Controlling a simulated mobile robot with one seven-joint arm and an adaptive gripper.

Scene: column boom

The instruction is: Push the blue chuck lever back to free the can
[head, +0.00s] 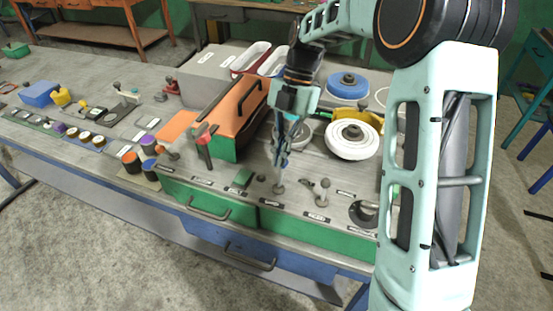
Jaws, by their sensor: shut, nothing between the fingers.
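My gripper (280,163) is shut and empty. It points down over the front middle of the workbench (225,178), just right of the orange and green box. Its fingertips are above a small grey knob (278,188) on the bench top; I cannot tell if they touch anything. Slim blue parts show around the fingers, but I cannot tell whether any of them is the blue chuck lever. I cannot make out the can for certain. A round dark fitting with a grey piece in it (366,212) sits at the front right, partly behind my arm.
An orange and green box (224,148) with a handle stands left of my gripper, with a red-topped lever (203,140) before it. A white wheel (352,139) and a blue wheel (348,87) lie to the right. Small knobs (322,198) line the front. Several small parts fill the left.

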